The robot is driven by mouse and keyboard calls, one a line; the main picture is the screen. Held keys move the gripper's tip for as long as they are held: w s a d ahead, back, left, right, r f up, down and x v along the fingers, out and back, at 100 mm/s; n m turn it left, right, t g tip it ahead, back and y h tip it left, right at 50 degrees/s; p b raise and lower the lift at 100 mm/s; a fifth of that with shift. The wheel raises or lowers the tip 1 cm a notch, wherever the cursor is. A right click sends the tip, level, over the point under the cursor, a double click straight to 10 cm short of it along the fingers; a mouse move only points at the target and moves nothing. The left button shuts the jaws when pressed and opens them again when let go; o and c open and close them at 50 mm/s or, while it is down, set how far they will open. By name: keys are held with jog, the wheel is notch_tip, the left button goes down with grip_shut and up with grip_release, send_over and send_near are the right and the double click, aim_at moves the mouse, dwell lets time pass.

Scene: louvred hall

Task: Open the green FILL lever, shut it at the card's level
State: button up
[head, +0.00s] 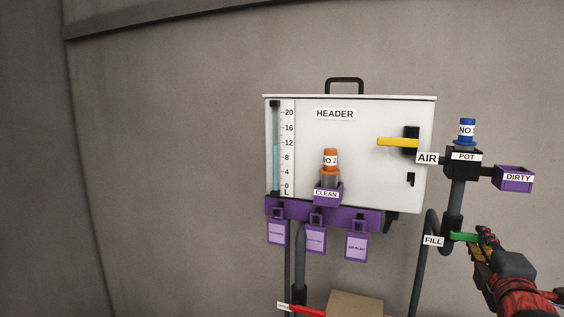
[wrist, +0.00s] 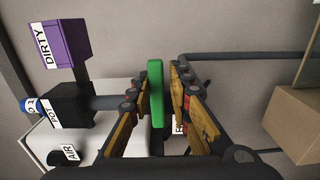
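The green FILL lever (head: 465,237) sticks out sideways from a dark pipe at the right, beside the FILL label (head: 433,241). My gripper (head: 488,239) is at the lever's free end. In the wrist view the green lever (wrist: 155,95) stands between the two fingers of my gripper (wrist: 158,90), with gaps showing on both sides; the gripper is open. The white HEADER tank (head: 350,130) has a sight glass (head: 275,165) with pale blue liquid to about 11 or 12 on its scale. Purple cards (head: 315,239) hang below; their small print is unreadable.
A yellow lever (head: 397,142) is on the tank near the AIR label (head: 427,158). A black POT (head: 464,163) with a blue-topped bottle (head: 466,130) and a purple DIRTY box (head: 513,178) stand above my gripper. A red lever (head: 307,311) and cardboard box (head: 355,304) are below.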

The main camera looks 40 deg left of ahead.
jog(key=o, duration=0.4)
jog(key=shift+r, duration=0.15)
jog(key=b+v, duration=0.3)
jog(key=v, duration=0.4)
jog(key=shift+r, duration=0.1)
jog(key=shift+s, duration=0.1)
jog(key=v, duration=1.1)
jog(key=shift+s+d, duration=0.1)
jog(key=shift+s, duration=0.3)
